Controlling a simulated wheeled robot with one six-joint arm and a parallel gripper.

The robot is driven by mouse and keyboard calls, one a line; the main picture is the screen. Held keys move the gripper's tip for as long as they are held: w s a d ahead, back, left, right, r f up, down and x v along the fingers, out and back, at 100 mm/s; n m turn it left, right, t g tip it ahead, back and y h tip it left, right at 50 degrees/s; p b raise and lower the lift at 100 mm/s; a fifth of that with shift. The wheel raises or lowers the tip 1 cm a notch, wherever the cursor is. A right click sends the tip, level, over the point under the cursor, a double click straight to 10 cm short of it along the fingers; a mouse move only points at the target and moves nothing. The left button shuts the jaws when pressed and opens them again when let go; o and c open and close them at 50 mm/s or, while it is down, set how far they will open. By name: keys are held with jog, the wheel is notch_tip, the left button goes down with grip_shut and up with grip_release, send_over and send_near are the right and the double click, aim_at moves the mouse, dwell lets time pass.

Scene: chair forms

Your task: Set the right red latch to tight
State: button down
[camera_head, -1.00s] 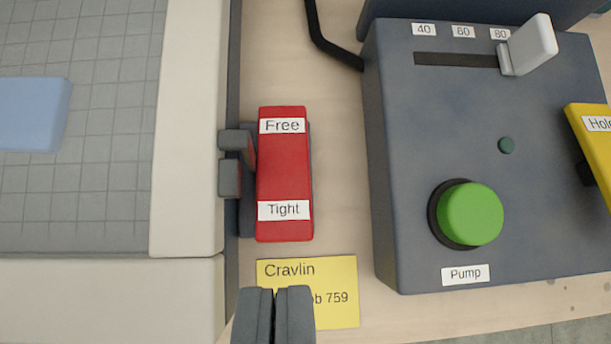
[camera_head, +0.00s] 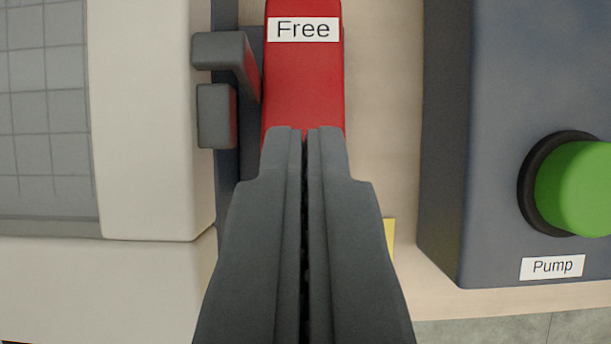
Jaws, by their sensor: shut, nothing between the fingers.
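The red latch (camera_head: 305,85) stands upright in the picture beside the right edge of the pale frame. Its "Free" label (camera_head: 303,29) shows at the far end. Its near end, where the "Tight" label was seen earlier, is hidden behind my gripper (camera_head: 305,132). My gripper is shut and empty, with its fingertips over the near part of the latch. I cannot tell whether they touch it.
Two dark grey prongs (camera_head: 216,115) sit just left of the latch, by the pale frame (camera_head: 150,130). A dark blue control box (camera_head: 475,120) with a green Pump button (camera_head: 580,188) stands to the right. A sliver of yellow note (camera_head: 389,238) shows beside my gripper.

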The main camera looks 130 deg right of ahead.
aim_at(303, 99)
jog(key=shift+f, duration=2.6)
jog(key=shift+s+d+f, duration=0.25)
jog(key=shift+d, duration=0.05)
jog(key=shift+s+d+f, duration=0.2)
jog(key=shift+d+f, duration=0.1)
jog(key=shift+s+d+f, duration=0.3)
jog(key=shift+d+f, duration=0.05)
jog(key=shift+f, duration=0.35)
jog(key=shift+s+f, duration=0.15)
jog(key=shift+f, duration=0.15)
jog(key=shift+r, duration=0.1)
